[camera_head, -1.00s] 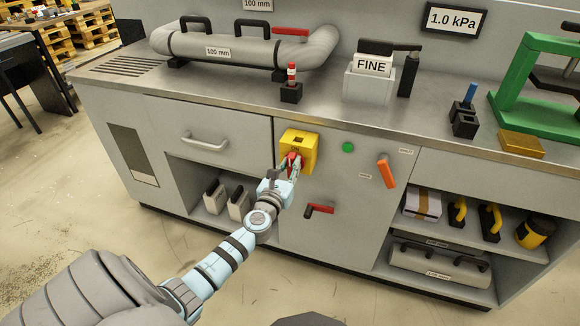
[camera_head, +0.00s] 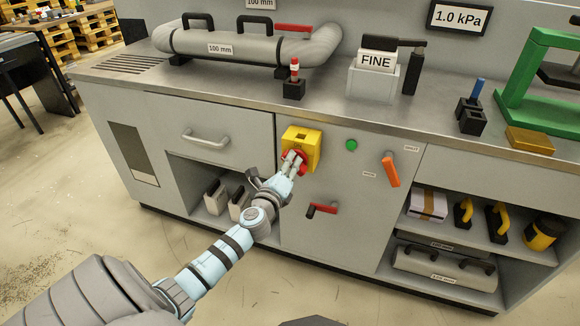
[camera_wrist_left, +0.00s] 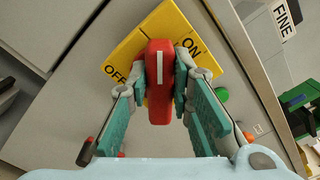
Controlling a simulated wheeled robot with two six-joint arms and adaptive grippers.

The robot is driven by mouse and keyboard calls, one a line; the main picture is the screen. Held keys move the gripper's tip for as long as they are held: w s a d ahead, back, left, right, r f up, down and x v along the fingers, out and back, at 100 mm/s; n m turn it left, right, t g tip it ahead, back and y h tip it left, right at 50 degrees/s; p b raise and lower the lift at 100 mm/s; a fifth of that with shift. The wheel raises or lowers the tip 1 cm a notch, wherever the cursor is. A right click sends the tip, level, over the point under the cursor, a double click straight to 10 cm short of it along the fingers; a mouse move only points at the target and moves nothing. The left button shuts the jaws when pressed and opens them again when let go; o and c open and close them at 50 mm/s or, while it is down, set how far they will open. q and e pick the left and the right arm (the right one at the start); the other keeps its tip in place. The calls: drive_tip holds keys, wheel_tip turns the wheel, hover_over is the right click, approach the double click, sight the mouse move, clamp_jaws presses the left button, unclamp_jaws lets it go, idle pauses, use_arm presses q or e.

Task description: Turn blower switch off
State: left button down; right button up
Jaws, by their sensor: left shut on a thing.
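The blower switch is a yellow box (camera_head: 302,141) on the grey cabinet front, with a red knob (camera_wrist_left: 159,82) that bears a white line. In the left wrist view, the yellow plate (camera_wrist_left: 128,48) reads OFF on the left and ON on the right. The white line points up the picture, between the two words. My left gripper (camera_head: 296,160) is shut on the red knob, with one finger on each side of it. It also shows in the left wrist view (camera_wrist_left: 160,92). My right gripper is not in view.
A green lamp (camera_head: 351,145), an orange handle (camera_head: 390,170) and a red-tipped handle (camera_head: 322,209) are on the panel near the switch. The worktop holds a duct pipe (camera_head: 235,48) and a FINE box (camera_head: 372,78). Open shelves are at the right.

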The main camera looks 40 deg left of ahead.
use_arm(q)
drive_tip(key=shift+s+a+f+n+b, duration=0.15)
drive_tip(key=shift+n+b, duration=0.4)
drive_tip(key=shift+n, duration=0.8)
drive_tip(key=shift+w+d+f+n+b, duration=0.15)
drive_tip(key=shift+n+b, duration=0.4)
drive_tip(key=shift+n, duration=0.85)
drive_tip(key=shift+s+a+f+n+b, duration=0.1)
drive_tip(key=shift+f+n+b, duration=0.3)
drive_tip(key=shift+n, duration=0.95)
drive_tip(key=c, duration=1.4)
unclamp_jaws()
drive_tip(key=shift+r, duration=0.2)
drive_tip(key=shift+c, duration=0.2)
drive_tip(key=v, duration=1.2)
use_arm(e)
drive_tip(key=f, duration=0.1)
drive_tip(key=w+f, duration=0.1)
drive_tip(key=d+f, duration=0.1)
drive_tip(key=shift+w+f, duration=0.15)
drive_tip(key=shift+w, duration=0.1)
